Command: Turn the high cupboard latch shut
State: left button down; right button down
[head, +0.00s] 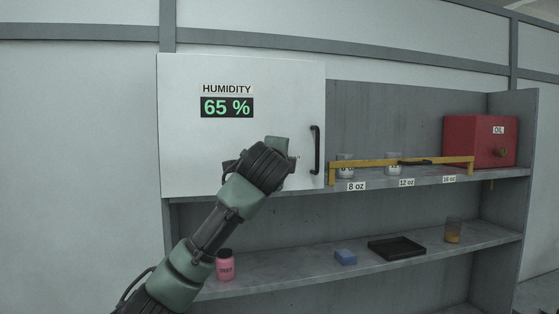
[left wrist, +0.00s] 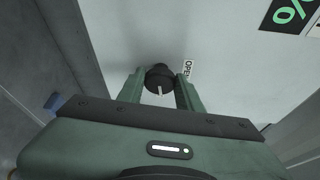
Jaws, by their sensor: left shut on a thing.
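The cupboard's white door (head: 200,150) is closed flat in the head view, with a black upright handle (head: 316,150) near its right edge. The latch is a round black knob (left wrist: 160,75) with a white mark line, in the left wrist view. The line points down the picture, away from the door sign. A label reading "OPE…" (left wrist: 187,68) is beside the knob, partly covered by a finger. My left gripper (head: 284,158) is at the door, left of the handle, its fingers on both sides of the knob, shut on it. It hides the knob in the head view.
A humidity sign (head: 227,102) reads 65 %. Right of the door, the upper shelf holds a yellow rail (head: 400,161), cups and a red OIL box (head: 470,140). The lower shelf holds a pink jar (head: 225,267), blue block (head: 345,257), black tray (head: 396,248) and cup (head: 453,231).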

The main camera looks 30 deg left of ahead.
pick_arm(q)
jog(key=shift+m+g, duration=0.3)
jog(key=shift+m, duration=0.2)
dwell(0.3)
jog(key=c, duration=0.9)
grip_release()
jog(key=shift+d, duration=0.1)
jog(key=shift+c, duration=0.2)
jog(key=b+v, duration=0.4)
jog(key=v, duration=0.3)
jog(key=shift+s+d, duration=0.2)
jog(key=shift+s, duration=0.05)
